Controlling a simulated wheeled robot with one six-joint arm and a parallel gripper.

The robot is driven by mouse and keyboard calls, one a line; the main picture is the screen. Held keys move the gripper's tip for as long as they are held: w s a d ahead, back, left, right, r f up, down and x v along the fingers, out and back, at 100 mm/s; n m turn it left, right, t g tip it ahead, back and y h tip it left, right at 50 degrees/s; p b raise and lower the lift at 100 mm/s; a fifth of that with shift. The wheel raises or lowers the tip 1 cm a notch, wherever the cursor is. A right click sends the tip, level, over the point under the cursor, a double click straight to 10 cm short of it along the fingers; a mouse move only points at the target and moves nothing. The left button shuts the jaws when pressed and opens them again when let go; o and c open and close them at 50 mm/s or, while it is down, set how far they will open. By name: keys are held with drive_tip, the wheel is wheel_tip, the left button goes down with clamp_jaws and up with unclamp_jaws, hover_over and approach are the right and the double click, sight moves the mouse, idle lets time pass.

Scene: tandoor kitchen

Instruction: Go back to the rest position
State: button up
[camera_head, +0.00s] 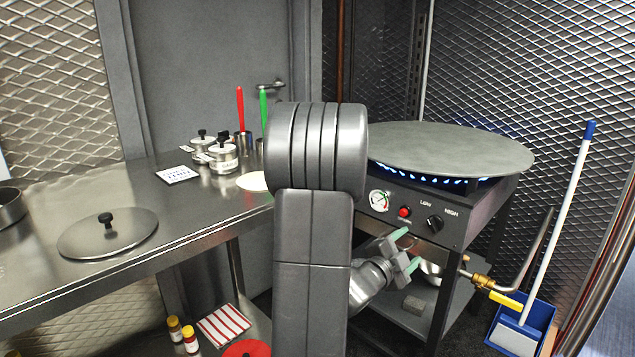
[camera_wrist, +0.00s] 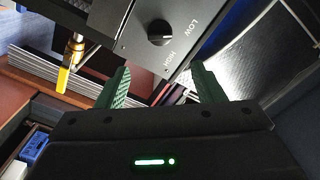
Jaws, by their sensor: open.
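My gripper (camera_head: 405,250) is open and empty, with its two green-tipped fingers apart. In the head view it is low in front of the stove's control panel, right of my arm's large grey link. In the wrist view its fingers (camera_wrist: 158,88) point toward the stove panel (camera_wrist: 150,45) with the black LOW–HIGH knob (camera_wrist: 160,33). The same knob (camera_head: 435,223) shows in the head view, right of a red button (camera_head: 404,212) and a gauge (camera_head: 379,201). I cannot tell whether the fingers touch the panel.
A round griddle (camera_head: 450,150) sits over blue flames. A gas pipe with a yellow handle (camera_head: 507,300) sticks out right of the stove. A blue-handled broom and dustpan (camera_head: 520,325) stand further right. A steel counter (camera_head: 200,220) with a lid (camera_head: 108,235) and pots is left.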

sight(433, 226)
drive_tip(key=b+x, duration=0.1)
drive_tip(key=x, duration=1.2)
